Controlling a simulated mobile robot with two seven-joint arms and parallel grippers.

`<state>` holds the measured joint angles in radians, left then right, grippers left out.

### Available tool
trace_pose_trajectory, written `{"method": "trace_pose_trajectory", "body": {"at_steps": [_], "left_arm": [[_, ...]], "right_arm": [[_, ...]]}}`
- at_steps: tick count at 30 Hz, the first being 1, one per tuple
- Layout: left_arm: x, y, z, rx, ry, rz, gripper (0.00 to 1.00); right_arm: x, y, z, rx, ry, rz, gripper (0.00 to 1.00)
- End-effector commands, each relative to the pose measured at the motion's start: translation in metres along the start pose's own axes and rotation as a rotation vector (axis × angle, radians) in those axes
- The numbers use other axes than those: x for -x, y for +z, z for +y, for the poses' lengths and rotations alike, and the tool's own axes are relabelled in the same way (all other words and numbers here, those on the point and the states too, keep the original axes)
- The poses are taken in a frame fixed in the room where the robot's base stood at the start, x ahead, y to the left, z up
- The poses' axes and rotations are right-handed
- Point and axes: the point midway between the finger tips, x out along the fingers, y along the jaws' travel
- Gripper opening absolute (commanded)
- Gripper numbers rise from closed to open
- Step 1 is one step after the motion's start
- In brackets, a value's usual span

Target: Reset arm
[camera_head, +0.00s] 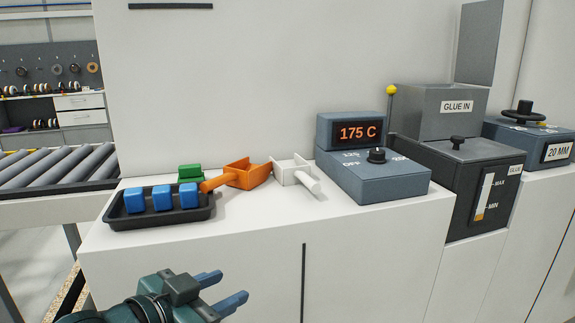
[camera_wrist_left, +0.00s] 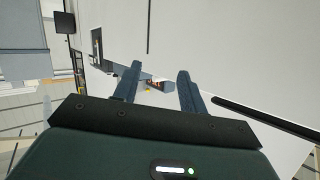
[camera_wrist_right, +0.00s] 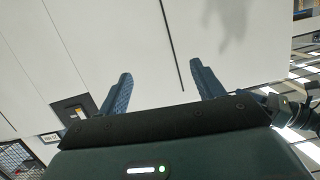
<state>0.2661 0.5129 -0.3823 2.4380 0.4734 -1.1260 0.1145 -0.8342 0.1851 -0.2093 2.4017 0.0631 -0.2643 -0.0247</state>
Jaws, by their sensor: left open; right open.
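My left gripper (camera_head: 228,290) is open and empty in front of the white cabinet, below its top edge. Its two fingers stand apart in the left wrist view (camera_wrist_left: 158,85), with nothing between them but a distant view of the machine. My right gripper is out of the head view. In the right wrist view my right gripper (camera_wrist_right: 162,88) is open and empty, facing a white panel with a dark vertical slot.
A roller conveyor (camera_head: 50,170) is at left.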

Motion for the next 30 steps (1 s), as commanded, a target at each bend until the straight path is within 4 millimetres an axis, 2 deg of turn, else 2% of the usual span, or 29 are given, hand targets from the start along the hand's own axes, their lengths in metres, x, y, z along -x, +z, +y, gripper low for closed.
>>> {"method": "trace_pose_trajectory", "body": {"at_steps": [1, 5, 9, 15, 26, 27, 28, 30], "left_arm": [[-0.003, 0.020, 0.009, 0.056, 0.005, 0.009, 0.42], [-0.002, 0.060, 0.023, 0.158, -0.021, 0.048, 0.42], [0.010, 0.104, 0.037, 0.244, -0.081, 0.069, 0.42], [0.034, 0.149, 0.051, 0.299, -0.167, 0.069, 0.42], [0.075, 0.200, 0.072, 0.322, -0.275, 0.031, 0.42], [0.080, 0.202, 0.074, 0.320, -0.284, 0.027, 0.42], [0.080, 0.192, 0.071, 0.318, -0.280, 0.023, 0.42], [0.080, 0.187, 0.070, 0.318, -0.277, 0.005, 0.42]], "right_arm": [[0.000, 0.000, 0.000, 0.000, 0.000, 0.000, 0.67], [0.000, 0.000, 0.000, 0.000, 0.000, 0.000, 0.67], [0.000, 0.000, 0.000, 0.000, 0.000, 0.000, 0.67], [0.000, 0.000, 0.000, 0.000, 0.000, 0.000, 0.67], [0.000, 0.000, 0.000, 0.000, 0.000, 0.000, 0.67], [0.000, -0.002, 0.000, 0.000, 0.000, -0.001, 0.67], [0.002, -0.009, -0.001, 0.001, 0.001, -0.012, 0.67], [0.002, -0.013, -0.001, 0.003, 0.001, -0.030, 0.67]]}}
